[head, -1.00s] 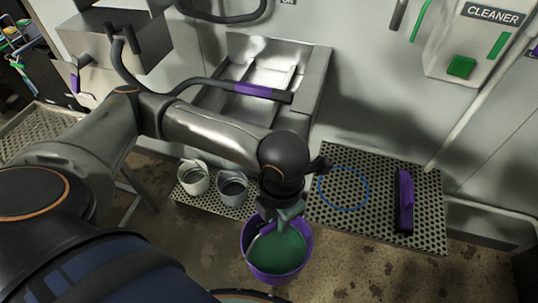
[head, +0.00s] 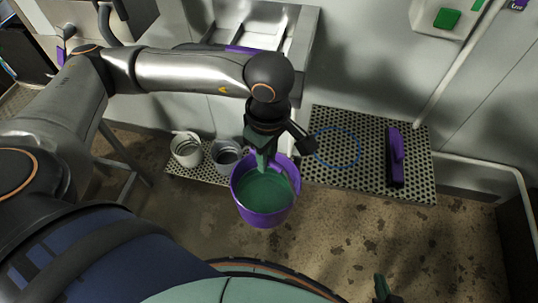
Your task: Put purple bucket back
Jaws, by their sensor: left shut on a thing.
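The purple bucket (head: 263,216), with green liquid inside, hangs upright from my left gripper (head: 264,160). That gripper is shut at the bucket's back rim or handle; the exact grip is partly hidden by the wrist. The bucket appears in front of the perforated metal shelf (head: 365,180), overlapping its front edge in the picture, over the floor. A blue ring (head: 317,150) is marked on the shelf, to the right of the bucket, with nothing standing in it. A green tip of my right gripper (head: 382,288) shows at the bottom edge; its jaws are mostly out of frame.
Two grey buckets, one lighter (head: 186,153) and one darker (head: 225,157), stand on the shelf's left part. A purple-handled brush (head: 396,157) lies right of the ring. A steel sink (head: 262,30) is behind. The front floor (head: 440,245) is clear.

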